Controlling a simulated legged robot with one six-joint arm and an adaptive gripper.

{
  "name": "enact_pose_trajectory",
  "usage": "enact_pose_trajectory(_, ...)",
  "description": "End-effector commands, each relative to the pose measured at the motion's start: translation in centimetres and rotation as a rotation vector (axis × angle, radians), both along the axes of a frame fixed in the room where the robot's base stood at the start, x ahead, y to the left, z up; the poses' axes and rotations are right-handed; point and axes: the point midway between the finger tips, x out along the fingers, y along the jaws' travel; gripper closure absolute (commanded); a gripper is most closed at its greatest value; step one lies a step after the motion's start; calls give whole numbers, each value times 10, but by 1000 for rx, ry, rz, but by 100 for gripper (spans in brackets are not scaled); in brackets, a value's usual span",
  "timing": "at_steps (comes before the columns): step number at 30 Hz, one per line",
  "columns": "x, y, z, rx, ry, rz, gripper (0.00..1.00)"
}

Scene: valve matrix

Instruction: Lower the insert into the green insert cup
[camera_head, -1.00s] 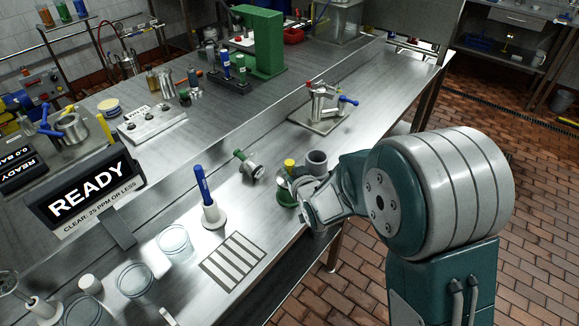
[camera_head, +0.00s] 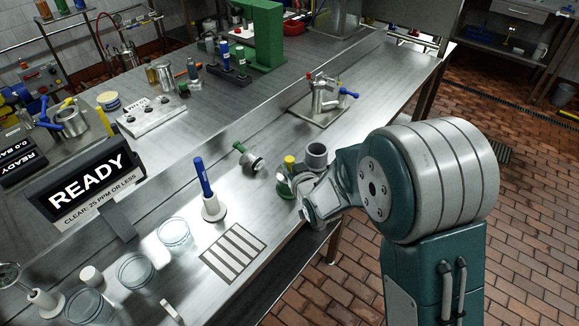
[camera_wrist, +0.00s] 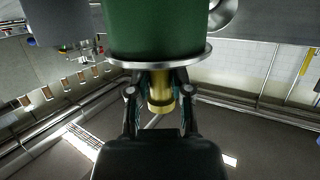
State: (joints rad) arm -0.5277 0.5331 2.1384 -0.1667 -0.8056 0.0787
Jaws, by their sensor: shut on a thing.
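The green insert cup (camera_head: 284,187) stands on the steel bench at my gripper's tip. In the wrist view it fills the top middle as a large green body (camera_wrist: 157,28) with a pale metal rim. My gripper (camera_wrist: 160,88) is shut on the insert, a brass-coloured cylinder (camera_wrist: 160,103) between the two fingers. The insert's upper part in the picture is hidden at the rim, so I cannot tell whether it is inside the cup or apart from it. In the head view my gripper (camera_head: 303,190) is close on the cup's right side, and my wrist hides the insert.
A grey cup (camera_head: 316,155) and a yellow-topped piece (camera_head: 289,162) stand just behind. A green-handled valve part (camera_head: 250,159) lies to the left. The bench's front edge runs below my arm.

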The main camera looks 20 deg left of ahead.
Motion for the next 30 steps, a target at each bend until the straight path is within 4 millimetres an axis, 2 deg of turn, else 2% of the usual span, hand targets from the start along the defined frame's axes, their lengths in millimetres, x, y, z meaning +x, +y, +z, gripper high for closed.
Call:
enact_pose_trajectory(1, 0, 0, 1, 2, -3, 0, 64)
enact_pose_trajectory(2, 0, 0, 1, 2, -2, 0, 51)
enact_pose_trajectory(3, 0, 0, 1, 2, -2, 0, 33)
enact_pose_trajectory(17, -4, -3, 1, -2, 2, 0, 33)
enact_pose_trajectory(20, -14, -11, 5, -1, 1, -1, 33)
enact_pose_trajectory(30, -66, -51, 26, 0, 0, -1, 33)
